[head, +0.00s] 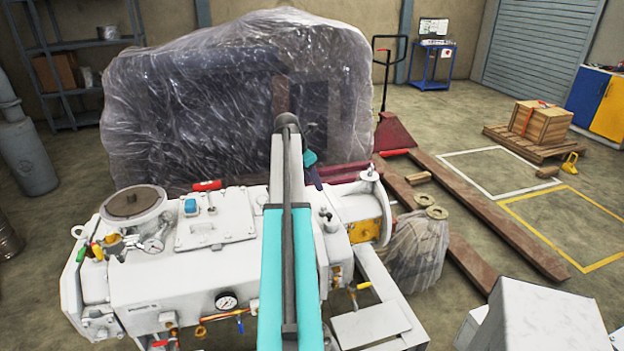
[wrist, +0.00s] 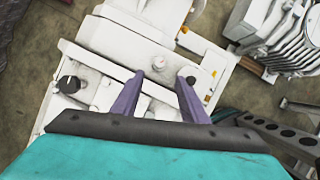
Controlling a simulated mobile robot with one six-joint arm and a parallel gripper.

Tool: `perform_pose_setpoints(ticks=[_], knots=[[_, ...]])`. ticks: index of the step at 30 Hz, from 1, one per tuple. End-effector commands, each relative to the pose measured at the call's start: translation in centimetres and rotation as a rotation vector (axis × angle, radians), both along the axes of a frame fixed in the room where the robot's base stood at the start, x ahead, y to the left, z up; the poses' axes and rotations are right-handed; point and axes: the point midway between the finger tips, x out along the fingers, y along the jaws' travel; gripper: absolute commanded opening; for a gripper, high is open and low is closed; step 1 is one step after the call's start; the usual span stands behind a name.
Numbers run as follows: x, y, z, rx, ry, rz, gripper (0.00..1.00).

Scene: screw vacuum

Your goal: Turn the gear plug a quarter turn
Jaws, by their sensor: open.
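The white screw vacuum machine (head: 170,285) fills the lower middle of the head view. Its pale top also lies below my gripper in the wrist view (wrist: 110,62). My gripper (wrist: 159,76) is open and empty, with its two purple fingers pointing at the machine top. A small pale round fitting (wrist: 158,63) shows between the fingertips. A dark round cap (wrist: 191,76) is beside the right fingertip, and a black knob (wrist: 68,84) is farther left. I cannot tell for certain which fitting is the gear plug. In the head view, my arm hides part of the machine; a purple finger shows behind it.
A plastic-wrapped bulk (head: 200,90) stands close behind the machine. A red pallet jack (head: 393,130) and a wrapped part (head: 418,245) are to the right. A gauge (head: 227,301) and valves line the machine's front. The marked floor at right is largely clear.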

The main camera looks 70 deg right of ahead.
Motion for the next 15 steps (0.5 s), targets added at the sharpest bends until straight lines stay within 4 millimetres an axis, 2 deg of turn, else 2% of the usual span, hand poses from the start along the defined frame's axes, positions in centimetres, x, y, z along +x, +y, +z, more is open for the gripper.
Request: perform_pose_setpoints(ticks=[15], knots=[[-1.3, -1.9, -5.3, 0.002, 0.0, -0.002, 0.4]])
